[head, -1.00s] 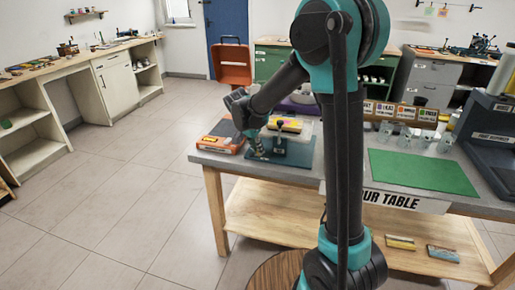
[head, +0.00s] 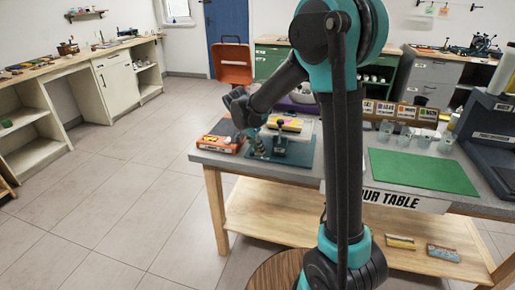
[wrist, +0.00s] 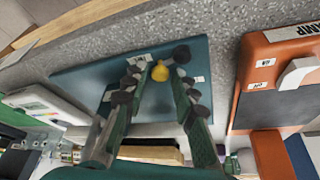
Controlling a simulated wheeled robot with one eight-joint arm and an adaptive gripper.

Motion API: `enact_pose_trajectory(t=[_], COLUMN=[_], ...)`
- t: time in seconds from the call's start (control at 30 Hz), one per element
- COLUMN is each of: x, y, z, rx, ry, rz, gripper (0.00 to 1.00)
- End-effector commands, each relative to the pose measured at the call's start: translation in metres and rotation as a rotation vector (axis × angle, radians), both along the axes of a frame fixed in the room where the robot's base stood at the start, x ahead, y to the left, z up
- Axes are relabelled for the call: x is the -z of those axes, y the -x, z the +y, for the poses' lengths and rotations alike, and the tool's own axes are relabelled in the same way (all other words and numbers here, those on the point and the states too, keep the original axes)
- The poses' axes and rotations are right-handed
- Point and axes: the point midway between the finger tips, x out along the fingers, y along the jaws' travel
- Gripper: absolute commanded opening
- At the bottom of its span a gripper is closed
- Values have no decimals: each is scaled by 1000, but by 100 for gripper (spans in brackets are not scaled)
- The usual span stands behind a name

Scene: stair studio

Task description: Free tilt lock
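A teal-blue plate (head: 298,154) lies on the grey table, with a small upright fixture with a dark top (head: 280,128) on it. In the wrist view the plate (wrist: 85,78) fills the middle, and a small yellow knob (wrist: 160,72) shows over it. I cannot tell whether this knob is the tilt lock. My gripper (wrist: 160,60) is open, its two dark-padded fingers on either side of the yellow knob with gaps visible. In the head view my gripper (head: 257,150) points down over the plate's left part, and the knob cannot be made out there.
An orange case (head: 221,136) stands close left of the plate; it also shows in the wrist view (wrist: 275,75). A green mat (head: 420,170), several clear cups (head: 403,138) and a labelled rack (head: 400,110) are to the right. The table's front edge is near the plate.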

Motion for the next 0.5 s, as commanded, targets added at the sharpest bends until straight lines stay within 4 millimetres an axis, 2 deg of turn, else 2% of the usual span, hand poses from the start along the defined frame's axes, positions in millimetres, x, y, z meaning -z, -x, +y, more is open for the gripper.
enact_pose_trajectory(t=[0.17,0.5], x=[-12,-73], y=[3,20], z=[4,23], rx=[-1,-2], ry=[0,1], rz=[0,1], gripper=[27,27])
